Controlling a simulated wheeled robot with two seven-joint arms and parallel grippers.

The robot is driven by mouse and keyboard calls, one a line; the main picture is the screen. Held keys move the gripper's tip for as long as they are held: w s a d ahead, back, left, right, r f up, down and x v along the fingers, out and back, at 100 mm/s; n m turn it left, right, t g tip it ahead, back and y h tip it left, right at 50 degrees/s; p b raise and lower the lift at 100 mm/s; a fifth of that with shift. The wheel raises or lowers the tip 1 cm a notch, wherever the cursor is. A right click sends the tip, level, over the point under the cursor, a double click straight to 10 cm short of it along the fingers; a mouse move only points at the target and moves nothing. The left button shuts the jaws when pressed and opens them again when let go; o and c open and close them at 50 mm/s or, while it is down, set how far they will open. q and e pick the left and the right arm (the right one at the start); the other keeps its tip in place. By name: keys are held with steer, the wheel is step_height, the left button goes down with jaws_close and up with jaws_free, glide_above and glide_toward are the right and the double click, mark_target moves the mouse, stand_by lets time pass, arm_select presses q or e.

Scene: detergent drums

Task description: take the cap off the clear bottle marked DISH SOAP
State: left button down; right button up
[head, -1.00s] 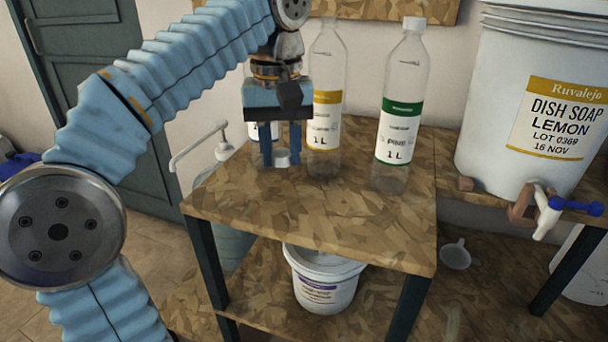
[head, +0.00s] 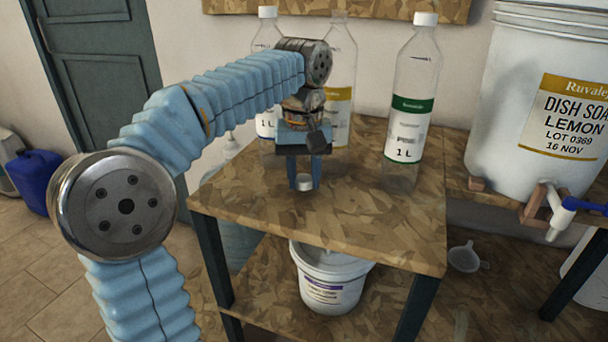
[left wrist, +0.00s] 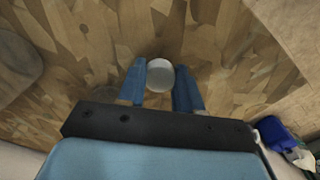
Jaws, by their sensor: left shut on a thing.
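My left gripper (head: 304,177) is shut on a small white cap (head: 304,183), held low over the table. In the left wrist view the cap (left wrist: 160,75) sits between the two blue fingertips. Behind the gripper stands a clear bottle with a yellow-banded label (head: 338,110), partly hidden by my arm. Its label is too small to read beyond its colour, and its neck shows no bright white cap like its neighbours. A clear bottle with a blue-edged label (head: 265,45) and one with a green label (head: 407,115) both wear white caps. My right gripper is not in view.
The wooden table (head: 380,225) is clear in front of the bottles. A white drum (head: 510,110) marked DISH SOAP LEMON with a blue-handled tap (head: 565,207) stands at right. A white bucket (head: 330,283) is on the lower shelf, with a funnel (head: 464,257) to its right.

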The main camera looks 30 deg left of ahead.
mark_target(304, 179)
arm_select(q)
steer(key=shift+f, duration=0.1)
steer(key=shift+f+b, duration=0.35)
steer(key=shift+f, duration=0.15)
steer(key=c, duration=0.8)
jaws_free()
steer(key=shift+o, duration=0.2)
step_height(304, 179, up, 13)
steer(key=p, duration=0.4)
steer(key=shift+r, duration=0.15)
